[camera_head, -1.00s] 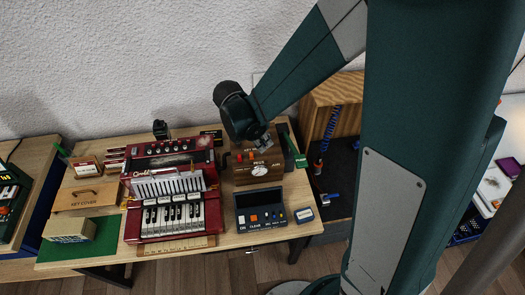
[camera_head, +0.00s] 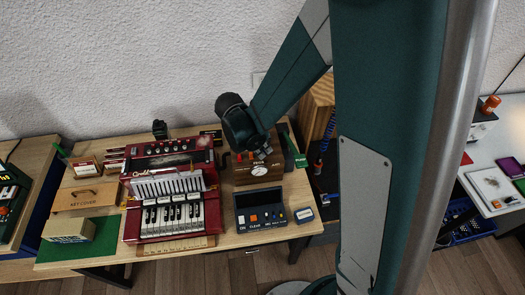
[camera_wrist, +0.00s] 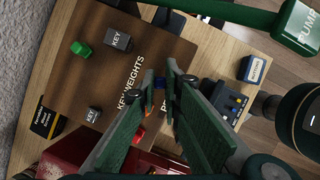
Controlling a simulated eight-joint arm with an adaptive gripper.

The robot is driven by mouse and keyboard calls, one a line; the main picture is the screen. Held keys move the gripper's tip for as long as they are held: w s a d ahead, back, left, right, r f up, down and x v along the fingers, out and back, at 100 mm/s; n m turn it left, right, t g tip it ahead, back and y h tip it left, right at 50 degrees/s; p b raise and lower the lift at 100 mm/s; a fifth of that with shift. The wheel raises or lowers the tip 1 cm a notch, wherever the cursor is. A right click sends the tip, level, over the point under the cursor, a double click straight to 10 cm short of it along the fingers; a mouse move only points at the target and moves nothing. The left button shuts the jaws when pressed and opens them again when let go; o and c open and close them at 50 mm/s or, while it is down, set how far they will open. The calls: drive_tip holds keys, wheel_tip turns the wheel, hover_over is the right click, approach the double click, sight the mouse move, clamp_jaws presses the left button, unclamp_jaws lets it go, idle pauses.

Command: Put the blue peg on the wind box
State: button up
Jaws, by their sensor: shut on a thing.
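In the wrist view the box top (camera_wrist: 100,80) carries the lettering "KEY WEIGHTS". In the head view my gripper (camera_head: 264,153) is over the box top and hides the peg. I cannot tell whether the peg touches the box.
A green peg (camera_wrist: 80,48) and two grey weights (camera_wrist: 118,39) lie on the box top's left part. Red (camera_wrist: 121,125) and orange pieces are near my fingers. The green pump lever (camera_head: 295,152) stands right of the box; the red accordion (camera_head: 172,205) is left, the keypad (camera_head: 260,209) in front.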

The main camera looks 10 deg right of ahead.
drive_tip(key=shift+f, duration=0.4)
drive_tip(key=shift+f, duration=0.15)
drive_tip(key=o, duration=0.7)
drive_tip(key=shift+p+v, duration=0.35)
drive_tip(key=shift+v, duration=5.8)
drive_tip(key=shift+d, duration=0.1)
